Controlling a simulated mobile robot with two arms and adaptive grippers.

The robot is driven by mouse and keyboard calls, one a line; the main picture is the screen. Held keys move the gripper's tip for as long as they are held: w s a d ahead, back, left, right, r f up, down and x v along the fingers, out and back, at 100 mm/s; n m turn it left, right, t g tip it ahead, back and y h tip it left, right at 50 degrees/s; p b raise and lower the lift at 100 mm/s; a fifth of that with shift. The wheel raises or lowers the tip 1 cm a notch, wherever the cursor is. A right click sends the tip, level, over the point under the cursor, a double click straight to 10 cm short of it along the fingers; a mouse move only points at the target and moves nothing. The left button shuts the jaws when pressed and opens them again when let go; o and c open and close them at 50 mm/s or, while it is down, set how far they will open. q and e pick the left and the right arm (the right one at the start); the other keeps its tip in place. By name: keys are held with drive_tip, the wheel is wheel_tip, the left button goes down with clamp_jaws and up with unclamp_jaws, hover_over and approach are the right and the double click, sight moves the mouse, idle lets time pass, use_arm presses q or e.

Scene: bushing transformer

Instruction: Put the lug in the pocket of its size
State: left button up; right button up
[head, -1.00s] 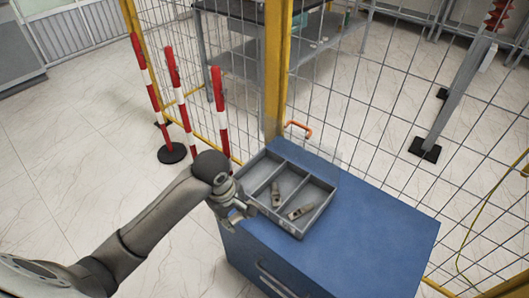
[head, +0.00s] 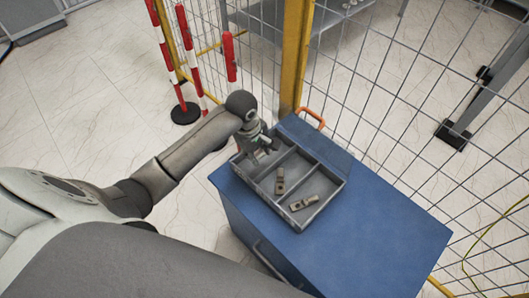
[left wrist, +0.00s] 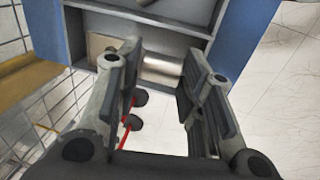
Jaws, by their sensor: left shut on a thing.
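A grey tray (head: 264,195) with three side-by-side pockets sits on a blue cabinet. My left gripper (head: 265,152) is at the left pocket of the tray, pointing down. In the left wrist view its fingers (left wrist: 158,95) are shut on a metal lug (left wrist: 161,71), whose shiny barrel shows between them. A flat beige part shows left of the fingers, probably the lug's palm. Whether the lug touches the pocket floor I cannot tell. A second lug (head: 280,181) lies in the middle pocket and a third lug (head: 303,203) in the right pocket. My right gripper is out of view.
The blue cabinet top (head: 385,215) is clear right of the tray. An orange handle (head: 311,117) is behind the tray. A yellow post (head: 295,55) and mesh fence stand behind the cabinet. Red-and-white posts (head: 230,60) stand at the back left.

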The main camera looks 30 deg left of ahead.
use_arm(q)
drive_tip(key=b, duration=0.1)
hover_over(266, 158)
drive_tip(key=f, duration=0.6)
drive_tip(key=shift+s+a+f, duration=0.15)
drive_tip(key=shift+s+f, duration=0.15)
drive_tip(key=shift+f, duration=0.1)
drive_tip(key=shift+f+b, duration=0.3)
drive_tip(key=shift+f, duration=1.15)
drive_tip(key=shift+f, duration=0.1)
drive_tip(key=o, duration=1.3)
drive_tip(key=shift+c, duration=0.2)
wheel_tip(266, 158, up, 12)
drive_tip(key=s+p, duration=0.1)
drive_tip(key=s, duration=0.1)
drive_tip(key=shift+a, duration=0.4)
